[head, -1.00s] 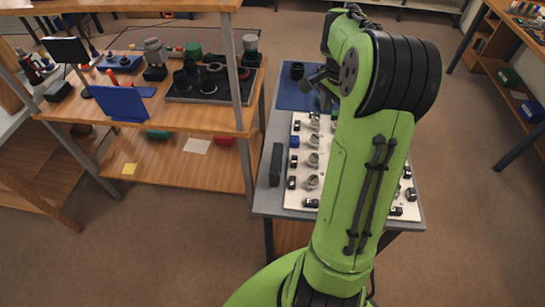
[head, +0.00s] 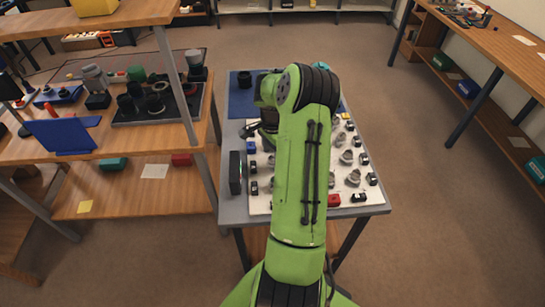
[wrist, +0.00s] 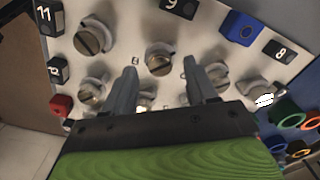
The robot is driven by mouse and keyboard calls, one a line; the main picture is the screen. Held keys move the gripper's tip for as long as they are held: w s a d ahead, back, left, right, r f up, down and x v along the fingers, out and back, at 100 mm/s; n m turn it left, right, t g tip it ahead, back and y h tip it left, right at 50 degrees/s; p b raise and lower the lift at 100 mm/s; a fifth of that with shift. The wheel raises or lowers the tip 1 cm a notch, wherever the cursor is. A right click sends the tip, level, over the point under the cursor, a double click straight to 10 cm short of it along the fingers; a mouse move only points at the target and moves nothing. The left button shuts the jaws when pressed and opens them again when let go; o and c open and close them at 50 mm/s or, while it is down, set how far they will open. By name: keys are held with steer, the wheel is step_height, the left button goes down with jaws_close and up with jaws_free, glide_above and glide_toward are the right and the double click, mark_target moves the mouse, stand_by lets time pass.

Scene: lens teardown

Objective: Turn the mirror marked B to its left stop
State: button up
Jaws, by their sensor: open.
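The white board (head: 262,203) carries several grey mirror mounts with round knobs and stands on the grey table. In the wrist view, one mount (wrist: 160,58) lies just beyond my fingertips, roughly midway between them. Other mounts sit at the upper left (wrist: 92,38), lower left (wrist: 92,90) and right (wrist: 260,92). Small letters are printed beside the mounts; they are too small to read surely, so I cannot tell which mount is B. My gripper (wrist: 160,74) is open and empty above the board. My arm hides part of the board in the head view.
Numbered black blocks (wrist: 48,16), a blue block (wrist: 240,28) and a red block (wrist: 62,105) stand among the mounts. Coloured rings (wrist: 287,108) lie on a blue mat (head: 240,98). A dark upright box (head: 235,172) stands at the table's left edge. A cluttered wooden bench (head: 120,138) is left.

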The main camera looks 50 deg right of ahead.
steer(key=shift+f, duration=0.9)
steer(key=shift+c, duration=0.2)
steer(key=c, duration=1)
